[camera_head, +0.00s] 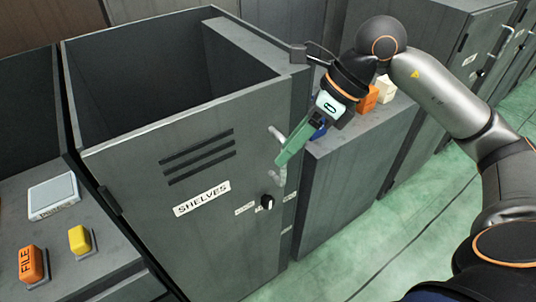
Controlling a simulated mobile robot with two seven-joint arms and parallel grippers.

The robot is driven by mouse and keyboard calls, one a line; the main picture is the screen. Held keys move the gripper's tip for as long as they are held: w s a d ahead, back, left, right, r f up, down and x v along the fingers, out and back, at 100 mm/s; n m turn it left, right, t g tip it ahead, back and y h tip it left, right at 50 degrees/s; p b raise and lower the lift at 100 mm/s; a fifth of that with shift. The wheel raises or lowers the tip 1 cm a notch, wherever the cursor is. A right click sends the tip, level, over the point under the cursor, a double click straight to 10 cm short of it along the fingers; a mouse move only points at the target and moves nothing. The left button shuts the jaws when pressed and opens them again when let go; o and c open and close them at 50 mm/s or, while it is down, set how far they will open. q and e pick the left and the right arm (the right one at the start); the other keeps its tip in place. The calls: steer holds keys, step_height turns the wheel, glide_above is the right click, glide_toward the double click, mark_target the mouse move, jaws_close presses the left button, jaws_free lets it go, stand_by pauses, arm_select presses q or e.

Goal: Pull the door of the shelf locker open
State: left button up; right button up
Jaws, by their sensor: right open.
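The shelf locker has a grey door (150,200) with vent slots and a "SHELVES" label (202,198). The door looks flush with the front, with no clear gap. A light grey upright bar handle (279,178) is near the door's right edge, above a black knob (267,202). My right gripper (287,157), with green fingers, is at the handle and covers its middle part. It is open. Whether the fingers straddle or touch the handle cannot be told. My left gripper is out of view.
An orange block (368,100) and a white block (386,88) stand on a lower grey cabinet (350,190) to the right. An orange "FILE" block (33,264), a yellow block (79,238) and a pale box (53,195) lie at left.

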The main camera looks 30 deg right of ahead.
steer(key=w+d+r+t+h, duration=0.1)
steer(key=d+h, duration=0.2)
steer(key=d, duration=0.2)
glide_above(283, 180)
steer(key=f, duration=1.1)
steer(key=shift+w+d, duration=0.2)
steer(key=shift+w, duration=0.15)
jaws_close()
stand_by(0.4)
